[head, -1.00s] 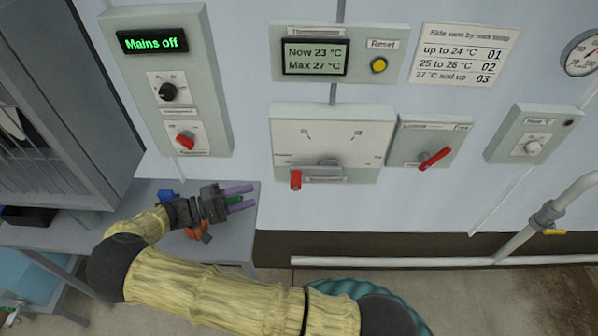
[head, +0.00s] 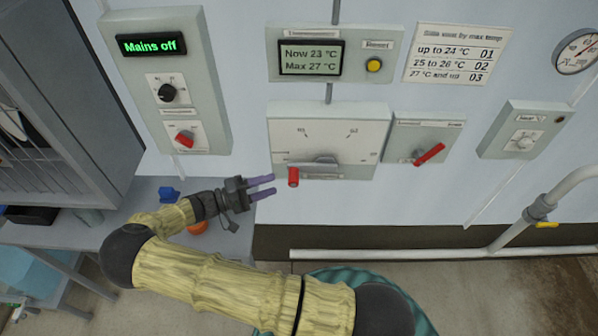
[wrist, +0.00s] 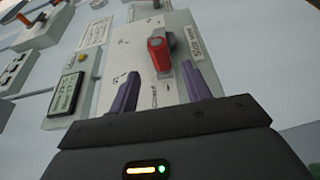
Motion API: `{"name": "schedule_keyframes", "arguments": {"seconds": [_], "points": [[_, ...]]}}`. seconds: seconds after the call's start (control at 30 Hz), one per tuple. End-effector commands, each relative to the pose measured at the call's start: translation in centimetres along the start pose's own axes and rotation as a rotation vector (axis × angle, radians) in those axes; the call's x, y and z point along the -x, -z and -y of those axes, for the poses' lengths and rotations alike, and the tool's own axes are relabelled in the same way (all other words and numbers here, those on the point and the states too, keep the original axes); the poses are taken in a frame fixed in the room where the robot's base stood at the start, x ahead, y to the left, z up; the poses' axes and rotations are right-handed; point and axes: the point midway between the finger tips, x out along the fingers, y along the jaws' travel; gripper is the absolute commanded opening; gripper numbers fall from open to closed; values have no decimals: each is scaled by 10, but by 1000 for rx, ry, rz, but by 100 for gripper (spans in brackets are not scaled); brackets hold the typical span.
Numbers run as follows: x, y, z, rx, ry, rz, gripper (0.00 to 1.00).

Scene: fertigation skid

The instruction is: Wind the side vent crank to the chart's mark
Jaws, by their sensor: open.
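The side vent crank is a grey arm with a red grip (head: 293,177) on a pale panel (head: 350,128) with a marked dial. The grip points to the lower left in the head view. In the wrist view the red grip (wrist: 159,52) stands ahead, between the lines of the two fingers. My gripper (head: 262,187) is open and empty, just left of the grip and apart from it. The chart (head: 459,55) reads up to 24 °C 01, 25 to 26 °C 02, 27 °C and up 03. The thermometer display (head: 310,58) reads Now 23 °C, Max 27 °C.
A yellow Reset button (head: 374,65) is beside the display. Right of the crank is a box with a red lever (head: 429,154). A "Mains off" panel (head: 153,45) is at left. A grey bench (head: 90,228) lies below, and white pipes (head: 400,253) run along the wall's foot.

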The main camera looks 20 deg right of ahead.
Motion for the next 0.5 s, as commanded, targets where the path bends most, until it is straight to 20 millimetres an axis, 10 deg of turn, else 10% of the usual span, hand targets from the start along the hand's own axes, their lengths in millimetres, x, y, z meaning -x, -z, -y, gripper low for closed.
{"name": "schedule_keyframes", "arguments": {"seconds": [0.5], "points": [[-88, 0, -3, 1, -2, 1, 48]]}}
